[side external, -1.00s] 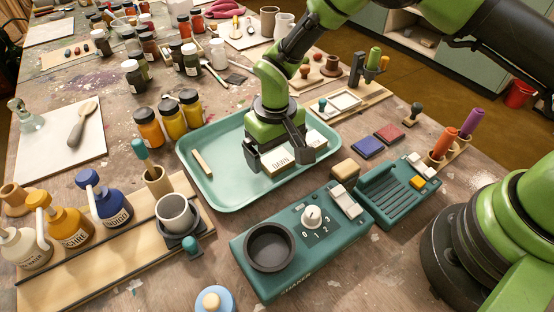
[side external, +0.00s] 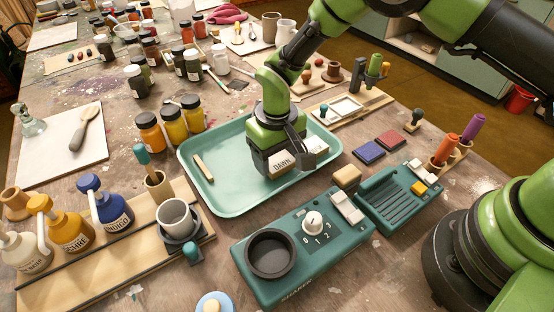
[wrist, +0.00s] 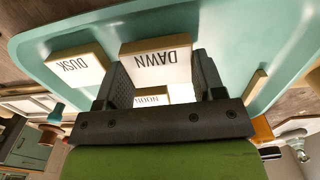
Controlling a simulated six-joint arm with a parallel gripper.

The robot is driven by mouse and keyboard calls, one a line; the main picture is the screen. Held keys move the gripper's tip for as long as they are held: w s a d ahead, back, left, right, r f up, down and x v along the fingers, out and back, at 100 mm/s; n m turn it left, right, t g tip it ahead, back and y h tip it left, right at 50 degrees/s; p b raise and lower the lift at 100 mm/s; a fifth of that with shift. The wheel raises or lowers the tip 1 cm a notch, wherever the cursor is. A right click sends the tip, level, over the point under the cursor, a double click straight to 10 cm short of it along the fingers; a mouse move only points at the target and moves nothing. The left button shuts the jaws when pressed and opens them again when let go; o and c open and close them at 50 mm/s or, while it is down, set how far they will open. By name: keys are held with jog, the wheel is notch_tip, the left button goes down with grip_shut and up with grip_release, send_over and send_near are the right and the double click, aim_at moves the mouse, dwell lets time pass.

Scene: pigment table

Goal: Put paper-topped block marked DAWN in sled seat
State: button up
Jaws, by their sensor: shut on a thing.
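The block marked DAWN (wrist: 157,60) has a white paper top and tan sides. It is between my gripper's (wrist: 160,78) two dark fingers in the wrist view, and they are shut on it. In the side view my gripper (side external: 279,160) is low over the teal tray (side external: 227,199), and part of the DAWN block (side external: 283,163) shows. I cannot tell whether the block is clear of the tray. On the board at the upper right, a pale frame (side external: 346,108) looks like the sled seat, but I cannot be sure.
Blocks marked DUSK (wrist: 75,64) and NOON (wrist: 152,96) are close to the held block; NOON is partly hidden. A thin wooden stick (side external: 204,167) lies in the tray. A teal console (side external: 312,250) stands in front, and yellow and orange jars (side external: 172,124) stand behind the tray.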

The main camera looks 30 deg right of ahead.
aim_at(276, 158)
notch_tip(276, 158, up, 7)
jog(key=shift+r, duration=0.1)
jog(key=shift+w+d+r, duration=0.6)
jog(key=shift+d, duration=0.2)
jog(key=shift+m, duration=0.3)
jog(key=w+d, duration=0.2)
jog(key=d, duration=0.5)
jog(key=w+d+f, duration=0.1)
jog(key=w+d, duration=0.1)
jog(key=d, duration=0.6)
jog(key=w+d+f, duration=0.1)
jog(key=w+d, duration=0.1)
jog(key=d, duration=0.5)
jog(key=shift+w+d, duration=0.1)
jog(key=shift+d, duration=0.15)
jog(key=shift+d+f, duration=0.1)
jog(key=shift+d, duration=0.25)
jog(key=shift+f, duration=1.9)
jog(key=shift+f, duration=0.2)
jog(key=shift+f, duration=0.3)
